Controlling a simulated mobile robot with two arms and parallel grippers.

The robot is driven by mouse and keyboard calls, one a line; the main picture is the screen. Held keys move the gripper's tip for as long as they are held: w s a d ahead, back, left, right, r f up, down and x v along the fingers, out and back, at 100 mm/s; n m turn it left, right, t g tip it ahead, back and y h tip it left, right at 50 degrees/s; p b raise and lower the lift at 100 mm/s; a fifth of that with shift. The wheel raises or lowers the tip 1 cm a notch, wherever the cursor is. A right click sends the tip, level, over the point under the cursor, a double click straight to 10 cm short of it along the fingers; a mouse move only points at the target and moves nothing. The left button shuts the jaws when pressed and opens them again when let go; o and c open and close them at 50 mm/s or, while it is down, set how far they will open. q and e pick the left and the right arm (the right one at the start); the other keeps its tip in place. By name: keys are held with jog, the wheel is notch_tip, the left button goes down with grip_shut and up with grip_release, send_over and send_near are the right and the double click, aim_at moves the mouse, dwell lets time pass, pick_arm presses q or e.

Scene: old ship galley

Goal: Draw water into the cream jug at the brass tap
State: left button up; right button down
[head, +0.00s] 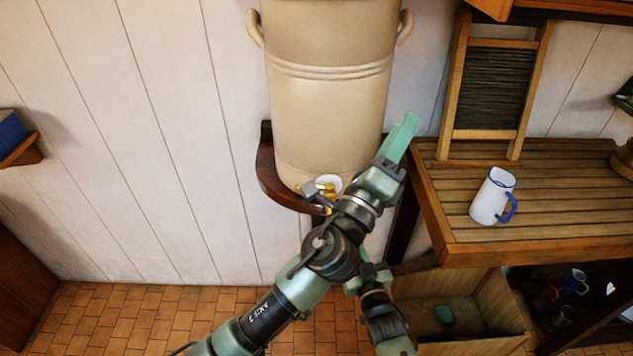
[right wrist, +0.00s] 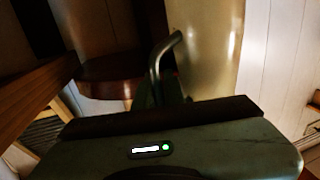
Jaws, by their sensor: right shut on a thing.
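The brass tap (head: 327,195) sits low on the front of a big cream stoneware urn (head: 330,110). A small white round part shows beside it. In the right wrist view my right gripper (right wrist: 165,95) is shut on the dark curved handle of a tall, glossy cream vessel, which I take for the cream jug (right wrist: 207,50). Its mouth and inside are not visible.
The urn stands on a dark wooden bracket shelf (head: 268,175). A white jug with blue rim and handle (head: 490,197) stands on the slatted counter (head: 545,235) at right. A washboard (head: 495,85) leans behind it. An open wooden bin (head: 490,310) is below. The left floor is clear.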

pick_arm(q)
jog(key=s+d+r+m+g+h, duration=0.35)
jog(key=d+m+g+h, duration=0.4)
jog(key=m, duration=0.35)
jog(key=s+d+f+m+g+y, duration=0.2)
jog(key=s+d+f+m+g, duration=0.25)
jog(key=m+g, duration=0.6)
jog(key=w+a+f+m+y, duration=0.4)
jog(key=w+a+f+y, duration=0.55)
jog(key=a+y, duration=0.25)
jog(key=w+a+r+n+t+y, duration=0.1)
jog(key=w+a+r+y, duration=0.15)
jog(key=a, duration=0.45)
jog(key=w+a+r+n+t+y, duration=0.1)
jog(key=w+a+y, duration=0.1)
jog(key=a+y, duration=0.35)
jog(key=shift+h, duration=0.75)
jog(key=x, duration=0.3)
jog(key=a+x, duration=0.1)
jog(key=x, duration=0.7)
jog(key=shift+a+f, duration=0.25)
jog(key=shift+a, duration=0.05)
grip_shut()
jog(key=shift+r, duration=0.1)
